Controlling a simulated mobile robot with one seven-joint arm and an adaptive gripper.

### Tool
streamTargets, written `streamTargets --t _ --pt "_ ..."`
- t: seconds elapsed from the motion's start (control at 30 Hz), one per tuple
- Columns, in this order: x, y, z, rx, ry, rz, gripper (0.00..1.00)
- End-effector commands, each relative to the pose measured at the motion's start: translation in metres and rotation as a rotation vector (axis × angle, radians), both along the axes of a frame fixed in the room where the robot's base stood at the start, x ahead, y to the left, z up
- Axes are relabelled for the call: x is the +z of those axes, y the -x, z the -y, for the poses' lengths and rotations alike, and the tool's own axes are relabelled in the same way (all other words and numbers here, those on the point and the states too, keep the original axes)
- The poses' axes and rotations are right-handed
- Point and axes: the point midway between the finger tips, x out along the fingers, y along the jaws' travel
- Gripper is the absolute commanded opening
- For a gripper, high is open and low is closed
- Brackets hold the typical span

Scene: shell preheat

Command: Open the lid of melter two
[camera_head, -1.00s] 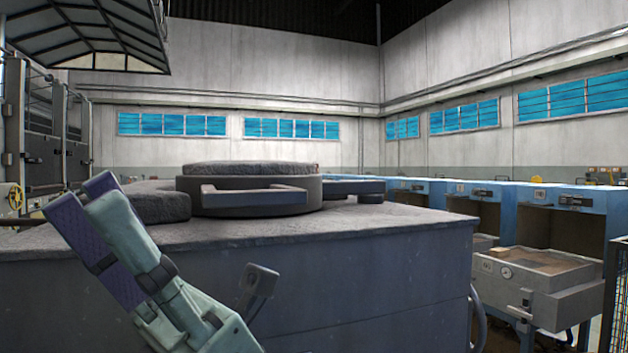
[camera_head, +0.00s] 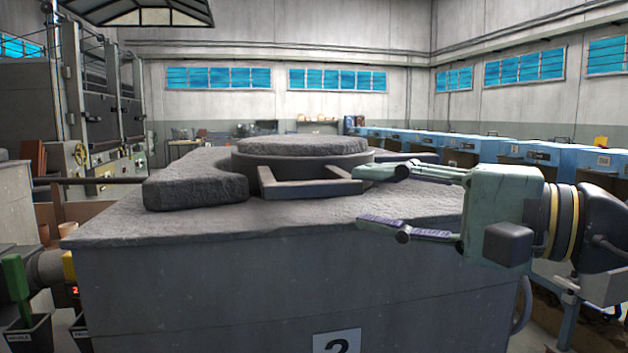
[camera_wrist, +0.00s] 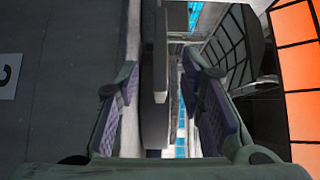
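Melter two (camera_head: 230,290) is a large grey box with a "2" plate on its front. Its round, rough-topped lid (camera_head: 303,148) lies flat and closed on top, with a grey bracket handle (camera_head: 312,189) sticking out toward me. My gripper (camera_head: 368,197) comes in from the right, fingers pointing left and spread one above the other. It is open and empty, near the handle's right end; contact cannot be told. In the wrist view my open gripper (camera_wrist: 165,85) shows a finger on each side, with the handle (camera_wrist: 161,80) seen in the gap between them.
A thick grey slab arm (camera_head: 195,188) lies on the melter's top left of the lid. Blue machines (camera_head: 480,150) line the right side. Dark cabinets with valve wheels (camera_head: 95,130) stand at the back left. A green-handled tool (camera_head: 17,285) stands at the lower left.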

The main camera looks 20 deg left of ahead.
Motion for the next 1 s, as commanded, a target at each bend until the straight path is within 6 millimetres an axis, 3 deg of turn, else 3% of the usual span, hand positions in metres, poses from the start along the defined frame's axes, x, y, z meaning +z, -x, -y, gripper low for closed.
streamTargets --t 0.2,0.4,0.83,1.0 --pt "0.004 -0.007 -0.044 0.006 -0.001 -0.002 0.35" --pt "0.002 -0.013 -0.073 0.005 -0.002 -0.003 0.35" --pt "0.000 -0.016 -0.085 0.004 -0.004 -0.003 0.35" --pt "0.000 -0.015 -0.085 0.004 -0.004 -0.003 0.25"
